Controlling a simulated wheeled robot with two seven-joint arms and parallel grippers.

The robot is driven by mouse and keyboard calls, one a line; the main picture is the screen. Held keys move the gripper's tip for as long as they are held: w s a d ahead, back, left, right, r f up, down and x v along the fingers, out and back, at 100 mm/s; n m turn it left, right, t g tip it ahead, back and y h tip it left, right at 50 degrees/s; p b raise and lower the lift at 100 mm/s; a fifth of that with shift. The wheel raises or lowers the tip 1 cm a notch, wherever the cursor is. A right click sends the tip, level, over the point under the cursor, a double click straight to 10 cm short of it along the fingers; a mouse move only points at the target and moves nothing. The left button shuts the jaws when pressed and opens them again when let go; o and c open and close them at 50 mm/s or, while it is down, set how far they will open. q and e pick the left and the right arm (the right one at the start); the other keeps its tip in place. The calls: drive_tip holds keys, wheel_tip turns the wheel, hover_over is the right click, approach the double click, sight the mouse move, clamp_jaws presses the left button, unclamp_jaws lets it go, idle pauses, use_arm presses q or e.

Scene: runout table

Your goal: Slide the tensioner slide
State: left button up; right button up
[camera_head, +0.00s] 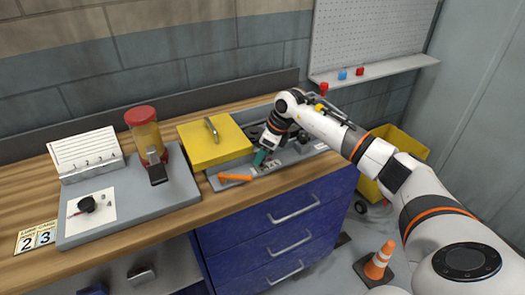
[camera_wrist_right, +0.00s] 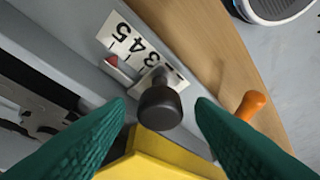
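The tensioner slide's dark round knob (camera_wrist_right: 160,106) stands up from a slot in the grey machine bed in the right wrist view. Beside it are a white number scale (camera_wrist_right: 124,38) and a small red pointer (camera_wrist_right: 112,62). My right gripper (camera_wrist_right: 161,101) is open, with one green finger on each side of the knob; a gap shows on both sides. In the head view my right gripper (camera_head: 262,157) reaches down to the front of the grey machine bed (camera_head: 300,150) and hides the knob. My left gripper is not in view.
A yellow cover (camera_head: 208,148) with a handle is left of the gripper. An orange lever (camera_head: 235,178) is near the bed's front edge and also in the wrist view (camera_wrist_right: 250,105). A grey panel (camera_head: 170,205) with a red-topped dispenser (camera_head: 145,130) stands left. A cone (camera_head: 380,262) stands on the floor.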

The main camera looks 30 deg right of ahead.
clamp_jaws()
drive_tip(key=shift+w+a, duration=0.15)
drive_tip(key=shift+a, duration=1.2)
drive_tip(key=shift+o, duration=0.2)
unclamp_jaws()
drive_tip(key=b+v, duration=0.2)
drive_tip(key=v, duration=1)
